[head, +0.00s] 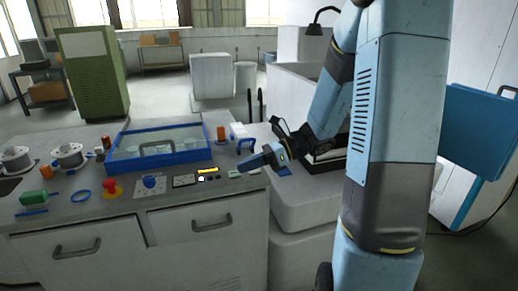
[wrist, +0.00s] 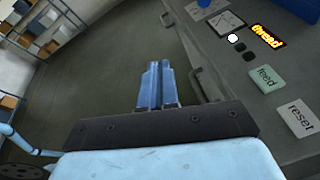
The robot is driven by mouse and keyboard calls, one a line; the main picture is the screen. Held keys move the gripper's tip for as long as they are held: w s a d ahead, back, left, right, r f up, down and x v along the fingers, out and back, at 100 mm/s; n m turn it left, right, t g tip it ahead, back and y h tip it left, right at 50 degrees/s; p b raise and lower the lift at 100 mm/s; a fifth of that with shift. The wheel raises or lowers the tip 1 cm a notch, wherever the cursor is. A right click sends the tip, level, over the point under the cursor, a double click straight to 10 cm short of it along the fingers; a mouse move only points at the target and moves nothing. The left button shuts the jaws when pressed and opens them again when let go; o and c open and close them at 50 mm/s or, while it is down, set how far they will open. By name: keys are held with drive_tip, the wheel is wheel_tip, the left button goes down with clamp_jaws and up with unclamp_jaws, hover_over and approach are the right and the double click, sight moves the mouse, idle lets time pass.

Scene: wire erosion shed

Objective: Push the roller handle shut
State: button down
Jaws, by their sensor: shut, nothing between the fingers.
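No part is clearly marked as the roller handle. A blue arched piece (head: 246,145) stands at the right end of the grey bench (head: 120,207), near an orange cylinder (head: 221,133); I cannot tell whether it is the roller handle. My gripper (head: 240,166) is shut and empty, pointing left over the bench's front right corner, in front of the blue piece. In the wrist view my blue fingers (wrist: 155,70) are together, over the floor beside the bench front in the picture. The blue piece does not show there.
A blue-framed clear cover (head: 160,148) with a grey handle fills the bench's middle. A red knob (head: 111,188) and spools stand left. Drawer handles (head: 212,224) project from the front.

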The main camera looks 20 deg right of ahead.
drive_tip(key=w+d+f+m+t+h, duration=0.1)
drive_tip(key=w+d+f+m+t, duration=0.4)
drive_tip(key=d+m+t, duration=0.3)
drive_tip(key=w+d+f+m+t, duration=0.5)
drive_tip(key=w+d+m+t, duration=0.3)
drive_tip(key=m, duration=0.6)
drive_tip(key=shift+h, duration=0.4)
drive_tip(key=shift+w, duration=0.15)
drive_tip(key=x, duration=1)
